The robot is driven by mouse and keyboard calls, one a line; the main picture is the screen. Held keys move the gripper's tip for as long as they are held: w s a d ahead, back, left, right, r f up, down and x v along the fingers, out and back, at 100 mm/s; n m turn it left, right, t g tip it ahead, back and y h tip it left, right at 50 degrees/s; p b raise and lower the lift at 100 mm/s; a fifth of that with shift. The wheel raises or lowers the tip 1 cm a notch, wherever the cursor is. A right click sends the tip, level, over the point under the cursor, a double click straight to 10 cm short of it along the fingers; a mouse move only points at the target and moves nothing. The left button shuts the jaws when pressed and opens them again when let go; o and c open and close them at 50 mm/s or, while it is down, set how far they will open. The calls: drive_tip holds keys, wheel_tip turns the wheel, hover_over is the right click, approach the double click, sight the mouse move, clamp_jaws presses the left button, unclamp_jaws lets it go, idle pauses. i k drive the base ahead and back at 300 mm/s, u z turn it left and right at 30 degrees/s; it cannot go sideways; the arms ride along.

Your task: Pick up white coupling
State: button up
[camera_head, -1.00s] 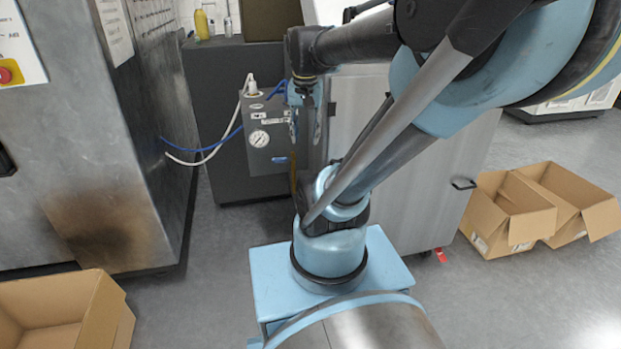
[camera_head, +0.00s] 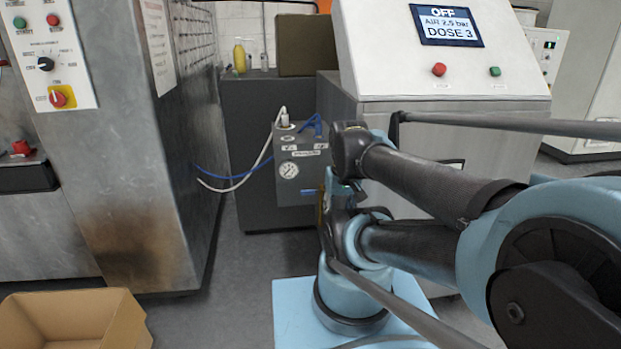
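The white coupling (camera_head: 284,119) appears as a small white fitting on top of the grey box with the gauge, with a white hose looping from it. It is small, and its exact shape is hard to make out. My gripper (camera_head: 325,222) hangs below the end of my forearm, just right of the grey box and lower than the coupling. It is apart from the coupling in the picture. My own arm and base hide much of it, so its fingers are not clear.
The grey box (camera_head: 301,172) with a gauge and blue hose sits against a dark cabinet (camera_head: 240,130). A metal machine (camera_head: 130,190) stands left, and a control console (camera_head: 450,60) right. An open cardboard box (camera_head: 70,315) lies at lower left. Floor between is clear.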

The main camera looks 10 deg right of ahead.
sight(285, 118)
drive_tip(key=k, duration=1.3)
drive_tip(key=u, duration=0.45)
drive_tip(key=i, duration=1.65)
drive_tip(key=z, duration=0.45)
